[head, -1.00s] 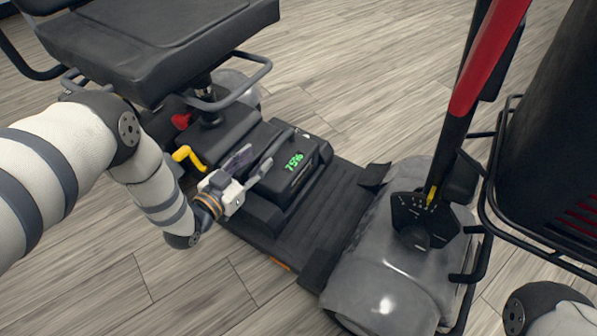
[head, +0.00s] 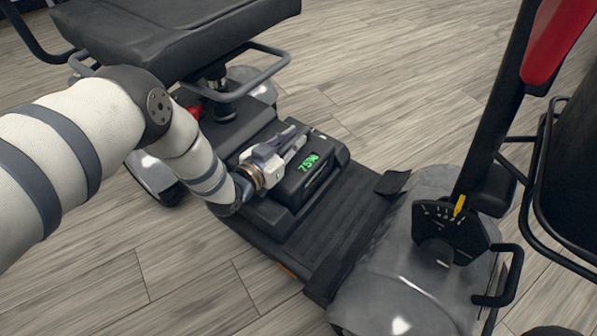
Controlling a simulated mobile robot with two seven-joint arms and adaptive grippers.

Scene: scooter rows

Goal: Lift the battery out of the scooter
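The battery (head: 318,178) is a black box with a green "75%" display, sitting on the scooter's deck below the seat. The scooter (head: 345,222) has a dark footwell and a grey front cover. My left gripper (head: 294,140) reaches in from the left and lies over the battery's top, beside the display. Its fingers look close together, but whether they are shut on any part of the battery is hidden. My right gripper is out of view.
The tiller (head: 500,110) with a red part rises at the right. A black basket (head: 570,180) stands at the far right. Wood-plank floor around is clear.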

